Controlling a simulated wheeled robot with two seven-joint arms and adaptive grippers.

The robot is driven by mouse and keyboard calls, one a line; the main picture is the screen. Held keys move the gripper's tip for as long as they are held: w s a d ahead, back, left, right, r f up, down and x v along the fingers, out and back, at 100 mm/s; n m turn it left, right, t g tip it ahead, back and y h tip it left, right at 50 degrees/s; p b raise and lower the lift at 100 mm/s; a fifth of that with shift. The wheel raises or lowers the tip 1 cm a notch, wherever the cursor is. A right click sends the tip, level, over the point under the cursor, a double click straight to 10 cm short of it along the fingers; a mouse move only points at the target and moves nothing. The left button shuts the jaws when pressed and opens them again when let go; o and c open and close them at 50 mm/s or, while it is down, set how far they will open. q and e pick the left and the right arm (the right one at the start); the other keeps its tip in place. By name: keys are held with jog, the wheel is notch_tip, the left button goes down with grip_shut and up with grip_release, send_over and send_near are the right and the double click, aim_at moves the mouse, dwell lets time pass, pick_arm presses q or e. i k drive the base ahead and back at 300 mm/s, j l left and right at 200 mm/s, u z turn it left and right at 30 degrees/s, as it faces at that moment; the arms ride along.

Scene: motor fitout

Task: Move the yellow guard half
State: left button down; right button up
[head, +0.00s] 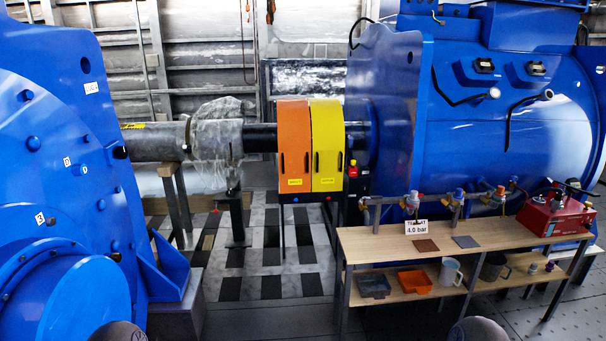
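The yellow guard half (328,130) stands upright around the dark shaft, close to the large blue motor on the right. It is a tall box shape with a rounded top, a dark upright handle slot and a small label low on its front. The orange guard half (294,130) stands directly to its left, with their edges side by side. Whether the two touch along the whole seam I cannot tell. Neither of my grippers shows in the head view; only dark rounded parts, likely mine, show at the bottom edge.
A wooden-topped bench (375,246) stands front right, with valves, a pressure sign (417,227) and a red pump unit (556,215). Its lower shelf holds trays and mugs. A blue machine (60,130) fills the left. Checkered floor (270,258) lies open between them.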

aim_at(327, 115)
jog(key=i+j+u, duration=0.2)
jog(key=i, duration=0.45)
jog(key=i+l+u, duration=0.2)
jog(key=i, duration=0.45)
jog(key=i+l+u, duration=0.2)
jog(key=i, duration=0.5)
jog(key=i+z, duration=0.3)
jog(key=i, duration=0.2)
jog(key=i+j+z, duration=0.1)
jog(key=i+z, duration=0.25)
jog(key=i+j+z, duration=0.3)
jog(key=i, duration=0.3)
jog(key=i+j+z, duration=0.45)
jog(key=i+z, duration=0.35)
jog(key=i+j+z, duration=0.3)
jog(key=i+z, duration=0.15)
